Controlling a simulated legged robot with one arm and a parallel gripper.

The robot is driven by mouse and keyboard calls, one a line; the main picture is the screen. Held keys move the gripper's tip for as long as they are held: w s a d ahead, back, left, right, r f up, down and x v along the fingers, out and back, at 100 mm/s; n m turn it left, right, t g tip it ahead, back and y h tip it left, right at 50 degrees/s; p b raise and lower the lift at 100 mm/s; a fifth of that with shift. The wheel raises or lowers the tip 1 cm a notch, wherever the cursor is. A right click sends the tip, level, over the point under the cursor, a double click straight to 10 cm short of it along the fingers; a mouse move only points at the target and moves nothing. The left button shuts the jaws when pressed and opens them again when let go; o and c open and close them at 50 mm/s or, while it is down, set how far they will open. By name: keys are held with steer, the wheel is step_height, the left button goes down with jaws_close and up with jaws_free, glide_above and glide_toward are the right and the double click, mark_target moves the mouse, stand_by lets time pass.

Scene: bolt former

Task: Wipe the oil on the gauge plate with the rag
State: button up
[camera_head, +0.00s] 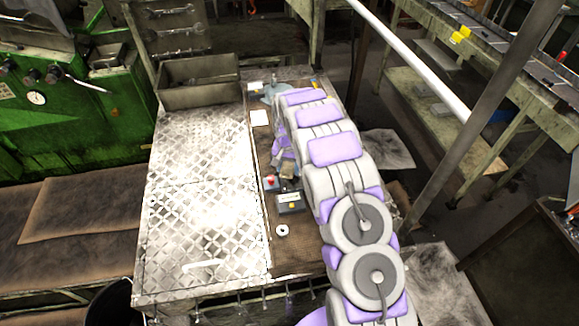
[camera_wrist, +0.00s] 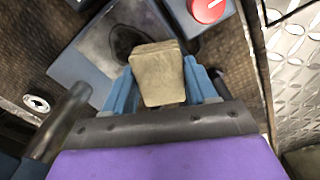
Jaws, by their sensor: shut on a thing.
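My gripper (camera_wrist: 162,85) has blue fingers and is shut on a folded tan rag (camera_wrist: 160,75). The rag is over the blue-grey gauge plate (camera_wrist: 78,68) in the wrist view. A dark oil patch (camera_wrist: 122,40) shows on the plate, partly behind the rag. I cannot tell whether the rag touches the plate. My arm hides much of that area there.
A box with a red button (camera_wrist: 206,8) stands close beside the plate. Clear diamond-plate bench top (camera_head: 200,190) lies left. A metal bin (camera_head: 200,85) stands behind it.

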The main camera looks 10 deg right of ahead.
mark_target(294, 189)
steer(key=shift+s+d, duration=0.1)
steer(key=shift+s, duration=0.55)
steer(key=shift+s+d+f, duration=0.1)
steer(key=shift+s+d, duration=0.2)
steer(key=shift+s, duration=0.25)
steer(key=shift+s+d+f, duration=0.1)
steer(key=shift+s+d, duration=0.15)
steer(key=shift+s, duration=0.3)
steer(key=shift+s+a, duration=0.3)
steer(key=shift+s, duration=0.2)
steer(key=shift+s+a, duration=0.2)
steer(key=shift+s, duration=0.5)
steer(key=shift+s+d+f, duration=0.1)
steer(key=shift+s+f, duration=0.15)
steer(key=shift+s, duration=0.5)
steer(key=c, duration=0.5)
steer(key=shift+o, duration=0.2)
steer(key=shift+w+d+r, duration=0.1)
steer(key=shift+r, duration=0.7)
steer(key=r, duration=0.3)
steer(key=shift+s+d+r, duration=0.15)
steer(key=shift+s+d, duration=0.25)
steer(key=shift+w+r+p, duration=0.3)
steer(key=shift+w+r, duration=0.2)
steer(key=shift+a+r, duration=0.35)
steer(key=shift+a, duration=0.35)
steer(key=shift+w+d+r, duration=0.1)
steer(key=shift+d+r, duration=0.05)
steer(key=shift+r, duration=1.35)
